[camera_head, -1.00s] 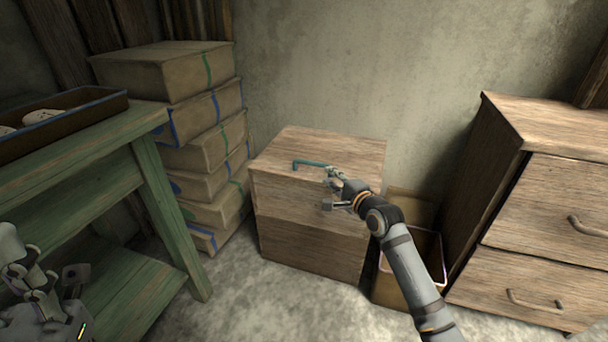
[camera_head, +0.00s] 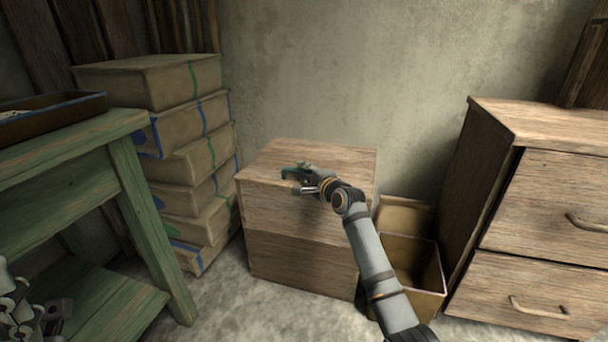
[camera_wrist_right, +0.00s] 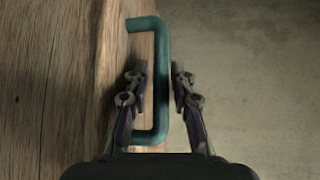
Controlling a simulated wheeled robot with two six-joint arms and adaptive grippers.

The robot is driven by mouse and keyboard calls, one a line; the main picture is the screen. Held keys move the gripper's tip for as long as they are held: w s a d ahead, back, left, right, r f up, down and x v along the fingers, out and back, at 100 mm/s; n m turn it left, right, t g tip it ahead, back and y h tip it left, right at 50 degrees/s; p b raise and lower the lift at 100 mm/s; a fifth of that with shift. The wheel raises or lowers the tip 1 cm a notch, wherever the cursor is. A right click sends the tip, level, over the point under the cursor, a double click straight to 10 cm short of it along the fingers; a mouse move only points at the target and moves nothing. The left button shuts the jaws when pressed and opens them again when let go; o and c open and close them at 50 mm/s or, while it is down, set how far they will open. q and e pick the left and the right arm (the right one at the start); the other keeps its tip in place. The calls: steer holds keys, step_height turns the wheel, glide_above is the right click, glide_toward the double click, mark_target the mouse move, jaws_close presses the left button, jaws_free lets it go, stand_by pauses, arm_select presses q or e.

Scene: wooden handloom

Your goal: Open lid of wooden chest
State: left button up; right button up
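The wooden chest (camera_head: 300,225) stands on the floor against the wall with its lid (camera_head: 330,158) down. A teal handle (camera_head: 291,170) is on the lid; it shows large in the right wrist view (camera_wrist_right: 161,75). My right gripper (camera_head: 298,179) is at the handle. In the right wrist view the two fingers (camera_wrist_right: 160,82) are apart, one on each side of the handle bar, with a small gap visible on the right side. My left gripper (camera_head: 32,312) is at the lower left corner, partly cut off, and its fingers are unclear.
A green table (camera_head: 135,185) with a dark tray (camera_head: 45,118) stands at left. Stacked boxes (camera_head: 190,150) rise left of the chest. An open bin (camera_head: 425,270) and a wooden drawer cabinet (camera_head: 540,215) are at right. Bare floor lies in front.

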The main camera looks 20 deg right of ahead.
jaws_close()
stand_by(0.4)
